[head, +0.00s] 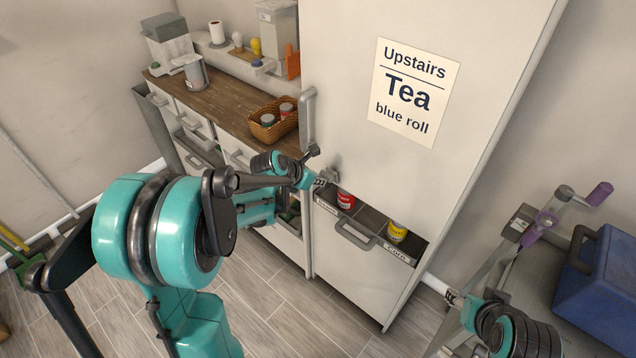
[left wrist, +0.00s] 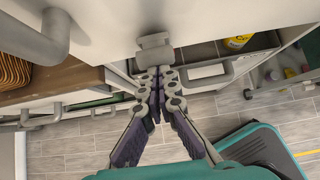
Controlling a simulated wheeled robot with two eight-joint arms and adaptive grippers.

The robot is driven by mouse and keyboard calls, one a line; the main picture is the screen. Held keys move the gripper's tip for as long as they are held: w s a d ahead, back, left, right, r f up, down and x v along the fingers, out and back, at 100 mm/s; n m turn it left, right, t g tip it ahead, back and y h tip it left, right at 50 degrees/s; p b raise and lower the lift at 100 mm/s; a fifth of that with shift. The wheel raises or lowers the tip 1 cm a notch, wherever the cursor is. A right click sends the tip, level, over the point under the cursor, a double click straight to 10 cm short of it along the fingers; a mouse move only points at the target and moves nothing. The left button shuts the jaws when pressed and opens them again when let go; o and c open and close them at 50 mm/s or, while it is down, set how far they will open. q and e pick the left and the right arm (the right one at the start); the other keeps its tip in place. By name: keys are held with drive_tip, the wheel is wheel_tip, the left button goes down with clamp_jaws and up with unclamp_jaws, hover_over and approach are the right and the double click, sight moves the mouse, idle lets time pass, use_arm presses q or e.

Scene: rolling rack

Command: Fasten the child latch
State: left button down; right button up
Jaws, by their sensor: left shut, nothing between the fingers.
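A small grey block (left wrist: 154,45), which looks like the child latch, sits at the lower edge of the tall white cabinet door (head: 340,90) in the left wrist view. In the head view a small grey piece (head: 330,174) shows at the door's lower left corner. My left gripper (left wrist: 157,72) is shut and empty, its tips just below the block; I cannot tell whether they touch it. In the head view the left gripper (head: 318,178) is small and partly covers this corner. Whether the latch is fastened cannot be told.
A drawer (head: 355,233) below the door stands open with a red can (head: 345,200) and a yellow can (head: 397,232). A vertical door handle (head: 308,118) is near my left gripper. A wooden counter with a basket (head: 268,127) is left; a blue box (head: 603,275) is right.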

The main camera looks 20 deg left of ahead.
drive_tip(key=shift+r, duration=0.2)
drive_tip(key=shift+r+p, duration=0.5)
drive_tip(key=shift+p, duration=0.15)
